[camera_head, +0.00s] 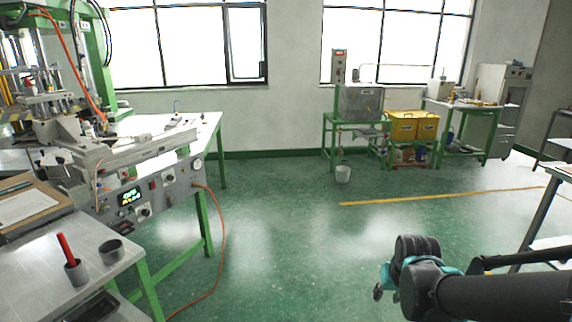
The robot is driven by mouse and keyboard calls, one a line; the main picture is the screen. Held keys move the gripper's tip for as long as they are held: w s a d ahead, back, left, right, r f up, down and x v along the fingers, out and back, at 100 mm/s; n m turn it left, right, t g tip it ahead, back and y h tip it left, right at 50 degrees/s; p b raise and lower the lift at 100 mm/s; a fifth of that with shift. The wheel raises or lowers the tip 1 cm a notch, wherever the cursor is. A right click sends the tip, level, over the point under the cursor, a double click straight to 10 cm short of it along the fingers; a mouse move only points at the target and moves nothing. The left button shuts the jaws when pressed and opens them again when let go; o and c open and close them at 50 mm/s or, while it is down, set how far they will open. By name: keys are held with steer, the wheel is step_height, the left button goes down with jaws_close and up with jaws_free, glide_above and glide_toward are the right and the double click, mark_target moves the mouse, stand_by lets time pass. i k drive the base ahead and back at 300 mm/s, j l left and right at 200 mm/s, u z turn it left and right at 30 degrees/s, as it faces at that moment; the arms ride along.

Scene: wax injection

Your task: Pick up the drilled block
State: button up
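I cannot make out a drilled block anywhere in the head view. My arm reaches in from the lower right, with black links and a teal joint. My gripper (379,292) seems to be the small dark end at the left of the arm, partly hidden behind the joint. It hangs over open floor, away from every table. Whether its fingers are open or shut does not show, and nothing is seen held in it.
The green-framed injection machine (150,185) stands at the left. A metal table (120,262) in front bears a cup with a red stick (67,255) and a dark cup (111,251). An orange hose (223,255) trails on the floor. A bucket (343,174) stands further back. The middle floor is clear.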

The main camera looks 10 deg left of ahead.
mark_target(144, 137)
steer(key=i+u, duration=0.35)
steer(key=i+l+u, duration=0.2)
steer(key=i+u, duration=0.15)
steer(key=i, duration=0.2)
steer(key=i+l+u, duration=0.3)
steer(key=i, duration=0.15)
